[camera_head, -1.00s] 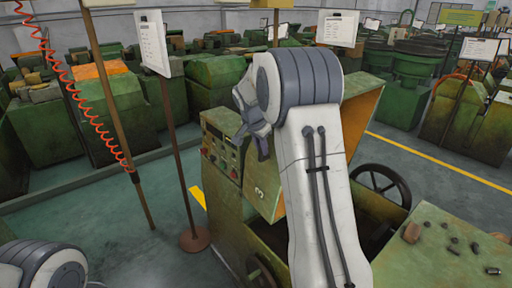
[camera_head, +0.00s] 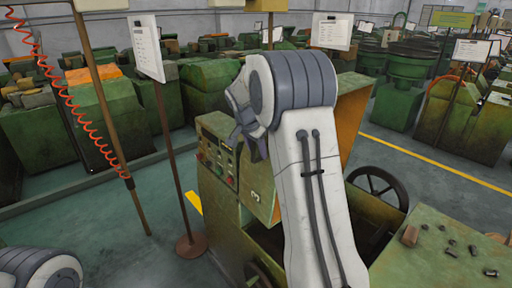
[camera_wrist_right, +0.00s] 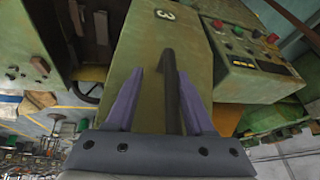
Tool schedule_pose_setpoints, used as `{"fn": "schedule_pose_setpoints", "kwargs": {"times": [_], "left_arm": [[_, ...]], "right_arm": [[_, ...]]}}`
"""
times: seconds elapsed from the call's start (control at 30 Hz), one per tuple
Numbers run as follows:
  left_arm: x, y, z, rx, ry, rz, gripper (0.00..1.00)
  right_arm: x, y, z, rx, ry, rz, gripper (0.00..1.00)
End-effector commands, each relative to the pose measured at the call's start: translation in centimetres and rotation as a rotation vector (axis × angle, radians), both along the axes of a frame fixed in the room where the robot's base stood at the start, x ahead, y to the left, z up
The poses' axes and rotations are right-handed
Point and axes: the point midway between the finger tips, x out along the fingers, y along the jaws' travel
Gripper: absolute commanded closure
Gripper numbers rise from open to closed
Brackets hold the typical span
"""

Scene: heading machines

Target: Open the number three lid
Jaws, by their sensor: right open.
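The number three lid (camera_head: 262,190) is a worn green cover marked "3" on the machine at centre. It stands raised, its orange inner side facing right and the bay beside it uncovered. In the right wrist view, the lid (camera_wrist_right: 145,45) is straight ahead, with a dark bar-like handle (camera_wrist_right: 170,90). My right gripper (camera_wrist_right: 160,75) is open, its two purple fingers on either side of the handle; I cannot tell whether they touch it. In the head view, my right gripper (camera_head: 248,135) is at the lid's left side, partly hidden by my arm. My left gripper is out of view.
A control panel (camera_head: 217,160) with buttons is left of the lid. A black handwheel (camera_head: 377,188) is behind the bay. A green top with small metal parts (camera_head: 440,250) is at right. A sign pole (camera_head: 178,170) stands left, with open floor around it.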

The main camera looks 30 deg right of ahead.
Motion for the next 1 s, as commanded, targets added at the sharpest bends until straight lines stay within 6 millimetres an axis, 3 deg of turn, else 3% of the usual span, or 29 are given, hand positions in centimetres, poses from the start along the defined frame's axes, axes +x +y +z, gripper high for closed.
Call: {"fn": "schedule_pose_setpoints", "kwargs": {"times": [0.17, 0.6, 1.0], "left_arm": [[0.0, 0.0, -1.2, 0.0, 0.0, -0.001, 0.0], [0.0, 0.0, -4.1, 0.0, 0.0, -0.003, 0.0], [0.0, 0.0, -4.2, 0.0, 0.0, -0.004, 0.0]], "right_arm": [[-0.4, 0.7, 1.3, -0.001, -0.004, -0.001, 0.5], [-2.2, 3.3, 8.5, -0.002, -0.003, 0.0, 0.5], [-2.5, 3.7, 9.5, -0.001, 0.001, -0.001, 0.5]]}}
